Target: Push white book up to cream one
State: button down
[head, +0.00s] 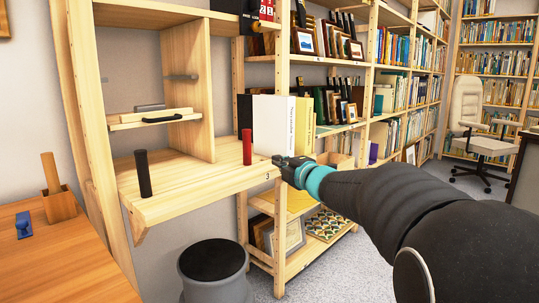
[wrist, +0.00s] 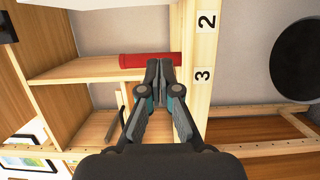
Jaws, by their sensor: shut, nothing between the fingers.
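The white book (head: 272,125) stands upright on the pale wooden shelf, with dark lettering on its spine. A cream-yellow book (head: 303,125) stands upright just to its right; whether a gap lies between them I cannot tell. My gripper (head: 283,161) is at the shelf's front edge, just below and in front of the white book, and looks apart from it. In the wrist view my gripper (wrist: 160,66) is shut and empty, its fingertips close to a red cylinder (wrist: 148,60).
The red cylinder (head: 247,147) stands left of the white book, and a black cylinder (head: 143,174) stands further left. Bare shelf board (head: 200,178) lies between them. A dark-topped stool (head: 214,265) is below.

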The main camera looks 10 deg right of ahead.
aim_at(272, 150)
jog(key=x, duration=0.9)
jog(key=shift+w+a+f, duration=0.1)
jog(key=shift+w, duration=0.1)
jog(key=shift+w+d+p, duration=0.45)
jog(key=shift+w+d, duration=0.6)
jog(key=shift+d, duration=0.15)
jog(key=shift+w+d, duration=0.25)
jog(key=shift+d, duration=0.15)
